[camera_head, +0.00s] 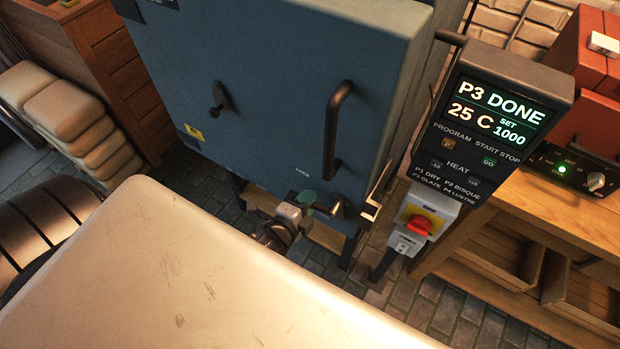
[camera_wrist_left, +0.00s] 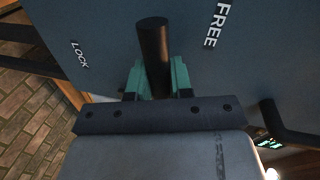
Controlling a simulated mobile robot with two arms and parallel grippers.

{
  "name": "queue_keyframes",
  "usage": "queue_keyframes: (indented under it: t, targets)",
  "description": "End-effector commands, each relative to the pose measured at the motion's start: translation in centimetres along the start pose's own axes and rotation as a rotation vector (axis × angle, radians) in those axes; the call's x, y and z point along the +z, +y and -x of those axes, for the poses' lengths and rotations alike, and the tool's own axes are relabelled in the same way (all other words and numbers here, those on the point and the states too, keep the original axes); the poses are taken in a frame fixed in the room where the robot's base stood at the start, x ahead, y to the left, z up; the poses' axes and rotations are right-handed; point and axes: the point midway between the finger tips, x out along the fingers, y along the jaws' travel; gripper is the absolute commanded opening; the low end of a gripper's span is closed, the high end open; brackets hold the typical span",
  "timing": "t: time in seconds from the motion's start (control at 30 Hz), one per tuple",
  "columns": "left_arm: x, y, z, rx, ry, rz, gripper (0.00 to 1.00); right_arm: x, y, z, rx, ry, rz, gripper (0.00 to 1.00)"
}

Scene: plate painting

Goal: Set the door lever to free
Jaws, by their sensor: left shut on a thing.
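The kiln door (camera_head: 270,80) is a blue-grey panel that looks closed. The door lever (camera_head: 325,209) is a short dark bar low on the door. My left gripper (camera_head: 305,201) is shut on the lever. In the left wrist view the lever (camera_wrist_left: 153,50) stands between the green fingertips of the left gripper (camera_wrist_left: 158,80). It lies between the LOCK label (camera_wrist_left: 80,54) on the left and the FREE label (camera_wrist_left: 215,25) on the right. The lever's pivot is hidden. My right gripper is in neither view.
A dark door handle (camera_head: 335,130) stands out above the lever. A control panel (camera_head: 485,115) reading P3 DONE, 25 C is right of the door, with a red switch (camera_head: 418,224) under it. A wooden bench (camera_head: 500,245) is at the right, and stacked pale blocks (camera_head: 70,110) are at the left.

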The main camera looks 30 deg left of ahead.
Motion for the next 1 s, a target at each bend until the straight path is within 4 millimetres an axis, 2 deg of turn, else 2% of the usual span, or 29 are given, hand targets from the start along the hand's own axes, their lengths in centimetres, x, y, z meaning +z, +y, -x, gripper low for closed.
queue_keyframes:
  t: [0.33, 0.9, 0.93, 1.0]
  targets:
    - [-0.13, -1.10, 0.20, -0.002, -0.029, -0.148, 0.00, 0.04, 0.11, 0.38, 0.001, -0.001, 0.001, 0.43]
    - [-0.14, -1.32, 0.22, -0.002, -0.034, -0.187, 0.00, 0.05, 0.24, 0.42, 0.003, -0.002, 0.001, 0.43]
    - [-0.14, -1.33, 0.22, -0.002, -0.034, -0.187, 0.23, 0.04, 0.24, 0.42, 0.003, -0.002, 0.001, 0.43]
    - [-0.14, -1.33, 0.22, -0.002, -0.034, -0.186, 0.33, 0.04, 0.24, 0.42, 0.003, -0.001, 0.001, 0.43]
